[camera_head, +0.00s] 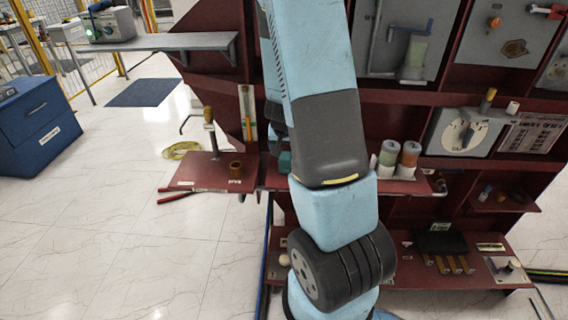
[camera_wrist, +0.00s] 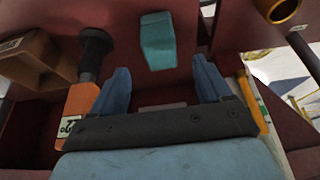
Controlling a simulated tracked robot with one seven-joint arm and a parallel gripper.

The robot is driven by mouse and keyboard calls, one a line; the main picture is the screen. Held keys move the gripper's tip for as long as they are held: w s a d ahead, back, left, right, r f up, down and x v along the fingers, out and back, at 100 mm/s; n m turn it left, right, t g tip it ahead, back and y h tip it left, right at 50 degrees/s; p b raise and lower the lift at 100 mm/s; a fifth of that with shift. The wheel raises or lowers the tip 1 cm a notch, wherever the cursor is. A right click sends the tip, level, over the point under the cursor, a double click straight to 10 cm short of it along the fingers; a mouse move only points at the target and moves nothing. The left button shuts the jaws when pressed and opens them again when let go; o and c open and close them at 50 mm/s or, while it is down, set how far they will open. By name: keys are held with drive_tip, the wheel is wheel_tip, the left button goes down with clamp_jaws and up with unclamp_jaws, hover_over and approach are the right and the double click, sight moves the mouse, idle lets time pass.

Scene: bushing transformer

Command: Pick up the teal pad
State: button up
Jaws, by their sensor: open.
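The teal pad (camera_wrist: 157,42) is a small block with a slanted face at the top middle of the wrist view. It rests against a dark red surface. My gripper (camera_wrist: 161,72) has two blue fingers spread apart, with nothing between them. The pad lies beyond the fingertips, roughly in line with the gap, and is not touched. In the head view a bit of the teal pad (camera_head: 284,162) shows on the dark red shelf, beside my arm, which hides the rest. My gripper is hidden in the head view.
In the wrist view, an orange-handled tool (camera_wrist: 80,105) and a brown wooden box (camera_wrist: 35,62) lie left of my fingers. A brass ring (camera_wrist: 277,9) is at the top right. In the head view, several capped cylinders (camera_head: 409,158) stand on the shelf right of my arm.

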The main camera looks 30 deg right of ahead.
sight(285, 155)
drive_tip(key=shift+x, duration=4.45)
drive_tip(key=shift+w+r, duration=0.1)
drive_tip(key=shift+w, duration=0.05)
drive_tip(key=shift+c, duration=0.4)
drive_tip(key=c, duration=1)
drive_tip(key=shift+o, duration=0.2)
drive_tip(key=shift+r, duration=0.1)
